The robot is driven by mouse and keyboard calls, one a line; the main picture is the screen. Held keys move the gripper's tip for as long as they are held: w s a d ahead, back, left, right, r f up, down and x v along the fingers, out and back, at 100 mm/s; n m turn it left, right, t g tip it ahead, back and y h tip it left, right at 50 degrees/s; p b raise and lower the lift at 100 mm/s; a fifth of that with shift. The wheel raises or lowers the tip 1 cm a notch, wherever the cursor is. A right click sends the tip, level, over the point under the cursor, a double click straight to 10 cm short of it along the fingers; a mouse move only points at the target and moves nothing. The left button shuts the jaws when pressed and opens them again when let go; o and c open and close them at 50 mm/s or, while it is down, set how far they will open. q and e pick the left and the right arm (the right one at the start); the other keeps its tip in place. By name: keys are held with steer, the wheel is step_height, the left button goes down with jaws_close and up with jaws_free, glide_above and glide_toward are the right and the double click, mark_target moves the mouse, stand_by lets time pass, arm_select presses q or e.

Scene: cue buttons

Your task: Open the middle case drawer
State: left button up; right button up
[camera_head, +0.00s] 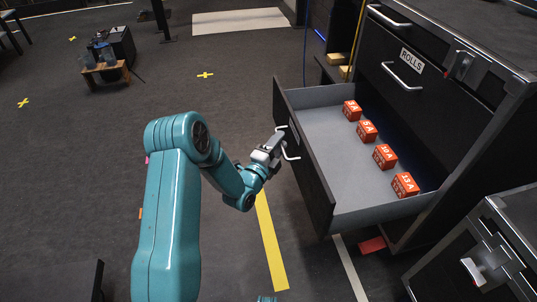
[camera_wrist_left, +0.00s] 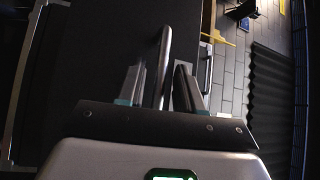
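A black case (camera_head: 455,95) stands at the right in the head view. One drawer (camera_head: 325,130) is pulled far out, below a closed front (camera_head: 385,95) labelled ROLLS. Its grey inside holds several red boxes (camera_head: 367,131) in a row. My left gripper (camera_head: 279,146) is at the open drawer's handle (camera_head: 291,150). In the left wrist view a metal handle (camera_wrist_left: 164,62) stands between my left gripper's two fingers (camera_wrist_left: 160,88), with gaps on both sides. The fingers look open around it. My right gripper does not show.
A second case (camera_head: 480,255) with a latch stands at the lower right, near the open drawer. A red piece (camera_head: 372,245) lies on the floor under the drawer. A small wooden stand (camera_head: 105,72) is far left.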

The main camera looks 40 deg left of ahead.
arm_select(q)
steer(key=p+v, duration=0.1)
steer(key=v, duration=1.4)
steer(key=shift+s+p, duration=0.3)
steer(key=shift+s, duration=0.1)
steer(key=w+d+f+n+g+h, duration=0.2)
steer(key=d+f+n+g+h, duration=0.45)
steer(key=d+f, duration=0.65)
steer(key=s+d+f+n+g, duration=0.2)
steer(key=s+d+n+g, duration=0.3)
steer(key=s+d+g, duration=0.1)
steer(key=s+d+f+n+g, duration=0.3)
steer(key=s+d+n+g, duration=0.2)
steer(key=s+d+g, duration=0.15)
step_height(320, 180, up, 31)
steer(key=s+p, duration=0.2)
steer(key=p, duration=2.8)
steer(key=shift+d+h+p, duration=0.3)
steer(key=shift+d+h, duration=0.1)
steer(key=shift+h, duration=0.05)
